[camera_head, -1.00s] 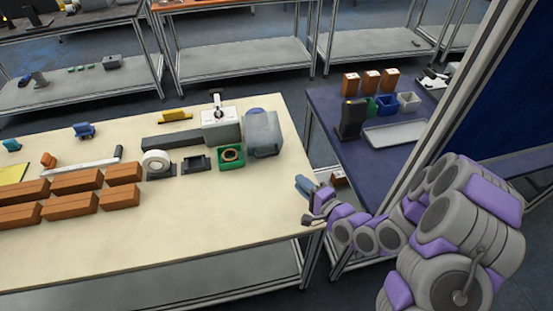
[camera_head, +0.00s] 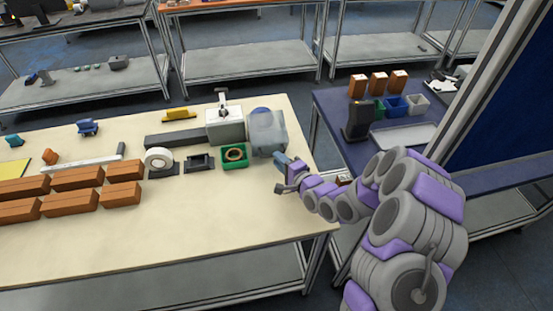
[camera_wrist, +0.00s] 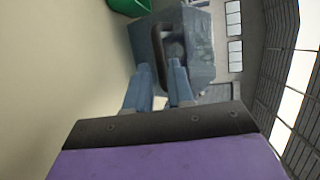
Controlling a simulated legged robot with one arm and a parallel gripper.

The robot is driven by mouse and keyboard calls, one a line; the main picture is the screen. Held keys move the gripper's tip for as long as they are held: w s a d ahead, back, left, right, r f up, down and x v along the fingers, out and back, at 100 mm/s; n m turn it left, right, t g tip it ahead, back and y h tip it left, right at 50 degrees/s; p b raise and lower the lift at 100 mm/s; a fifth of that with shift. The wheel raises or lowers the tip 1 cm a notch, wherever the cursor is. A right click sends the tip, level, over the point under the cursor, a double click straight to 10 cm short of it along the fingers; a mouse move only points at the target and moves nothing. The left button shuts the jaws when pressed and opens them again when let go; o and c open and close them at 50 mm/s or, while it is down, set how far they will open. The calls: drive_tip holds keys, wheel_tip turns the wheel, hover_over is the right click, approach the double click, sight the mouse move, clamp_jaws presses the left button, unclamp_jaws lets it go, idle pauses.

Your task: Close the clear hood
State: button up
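The clear hood (camera_head: 268,133) is a translucent grey-blue box at the right of the white device (camera_head: 225,126), near the table's right end. It stands beside the device, not over it. My gripper (camera_head: 281,161) is just in front of and below the hood in the head view. In the wrist view the hood (camera_wrist: 200,48) lies straight ahead, with a dark curved handle (camera_wrist: 158,48) on its near face. My gripper's blue fingers (camera_wrist: 160,68) are apart, one on each side of the handle's line of sight. I cannot tell whether they touch it.
A green tray (camera_head: 235,166) with a brown ring, a black stand (camera_head: 199,162) and a white tape roll (camera_head: 158,158) sit left of the hood. Brown boxes (camera_head: 75,180) fill the left. The cream table's (camera_head: 190,225) front is clear. A blue table (camera_head: 330,105) stands right.

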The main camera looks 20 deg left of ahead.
drive_tip(key=shift+x, duration=1.1)
clamp_jaws()
